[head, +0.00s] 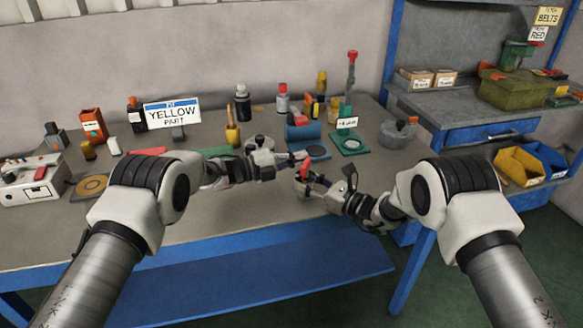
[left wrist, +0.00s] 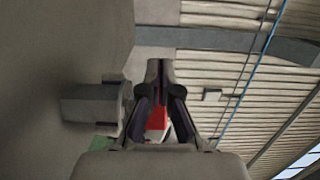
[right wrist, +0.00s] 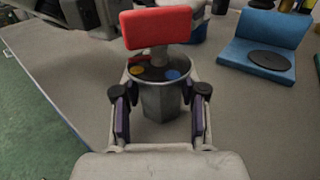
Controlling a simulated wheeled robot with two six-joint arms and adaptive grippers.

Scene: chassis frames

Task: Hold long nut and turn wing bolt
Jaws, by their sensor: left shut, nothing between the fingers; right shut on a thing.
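The long nut, a grey hexagonal post (right wrist: 160,102), stands upright between the fingers of my right gripper (right wrist: 160,120), which is shut on it. On top sits the wing bolt with a flat red wing (right wrist: 157,27), above a round collar with coloured spots. In the head view the red wing (head: 305,174) shows beside my right gripper (head: 318,186) near the bench's front edge. My left gripper (head: 298,156) is shut and empty, just behind and above the wing, apart from it. In the left wrist view its fingers (left wrist: 160,68) meet; a red shape behind them is unclear.
A blue block with a dark disc (right wrist: 268,40) stands right of the nut. Free bench top (right wrist: 230,105) lies right of the nut.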

